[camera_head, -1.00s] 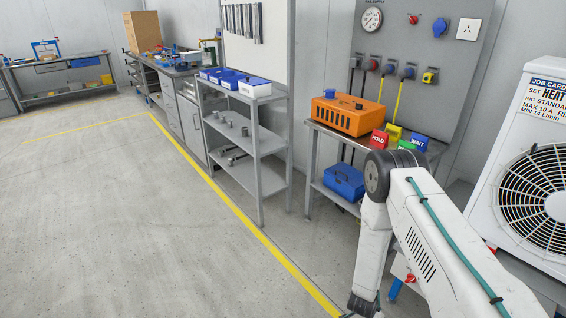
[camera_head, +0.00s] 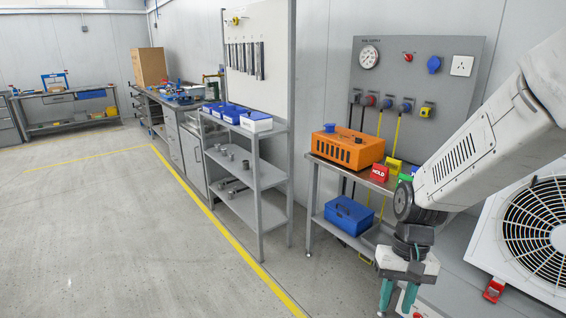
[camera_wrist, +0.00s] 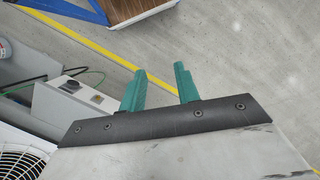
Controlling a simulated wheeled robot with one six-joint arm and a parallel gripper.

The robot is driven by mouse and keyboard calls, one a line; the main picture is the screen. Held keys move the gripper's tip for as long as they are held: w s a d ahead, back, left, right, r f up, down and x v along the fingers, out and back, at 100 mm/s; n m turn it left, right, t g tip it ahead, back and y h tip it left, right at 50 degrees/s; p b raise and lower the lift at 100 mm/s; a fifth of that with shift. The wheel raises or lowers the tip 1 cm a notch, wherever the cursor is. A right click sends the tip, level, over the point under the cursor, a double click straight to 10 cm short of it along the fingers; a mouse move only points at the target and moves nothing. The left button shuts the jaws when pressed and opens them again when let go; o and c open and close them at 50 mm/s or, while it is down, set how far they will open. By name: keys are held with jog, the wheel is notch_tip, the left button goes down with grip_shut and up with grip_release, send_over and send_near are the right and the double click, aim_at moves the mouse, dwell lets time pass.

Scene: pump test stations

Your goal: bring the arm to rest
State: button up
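My gripper (camera_head: 397,303) hangs at the lower right of the head view, pointing down below my bent white arm. Its two teal fingers stand apart. In the wrist view my gripper (camera_wrist: 159,68) shows the same fingers with a clear gap between them and nothing held. Bare concrete floor and a yellow line lie beyond the fingertips. My arm covers part of the bench and of the fan unit in the head view.
Close by are a steel bench (camera_head: 322,163) bearing an orange box (camera_head: 347,150), a white fan unit (camera_head: 490,232) and a grey shelf rack (camera_head: 262,178). A blue toolbox (camera_head: 348,214) sits on the bench's lower shelf. Floor at left is clear.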

jog(key=s+d+r+t, duration=0.1)
jog(key=s+r+t, duration=0.1)
jog(key=s+r, duration=0.5)
jog(key=s+d+r+n+t+h, duration=0.1)
jog(key=s+d+r+t, duration=0.1)
jog(key=s+r, duration=0.5)
notch_tip(320, 180, up, 3)
jog(key=shift+s+d+r+n, duration=0.1)
jog(key=shift+s+d+n, duration=0.2)
